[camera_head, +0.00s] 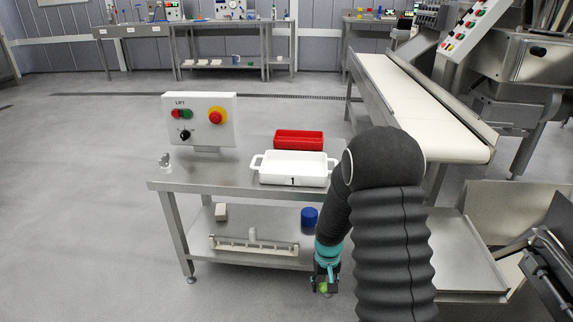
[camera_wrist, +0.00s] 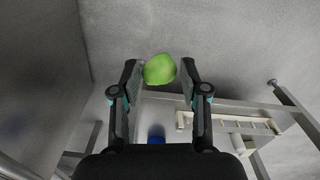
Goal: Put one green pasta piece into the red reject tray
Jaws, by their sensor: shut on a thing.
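A green pasta piece (camera_wrist: 159,69) sits between the fingertips of my gripper (camera_wrist: 160,78) in the wrist view. My gripper is shut on it. In the head view my gripper (camera_head: 325,284) hangs low, beside the right end of the steel table and below its top, with a bit of the green piece (camera_head: 324,289) showing. The red reject tray (camera_head: 298,134) stands on the back of the table, behind a white dish marked 1 (camera_head: 292,181), up and to the left of my gripper. The inside floor of the red tray is mostly hidden.
The steel table (camera_head: 220,178) carries a control box (camera_head: 200,122) at its left. Its lower shelf holds a blue cup-like thing (camera_head: 309,217) and a white rack (camera_head: 254,246). A conveyor (camera_head: 420,105) stands behind right. A metal pan (camera_head: 462,262) is at the right. The floor left is clear.

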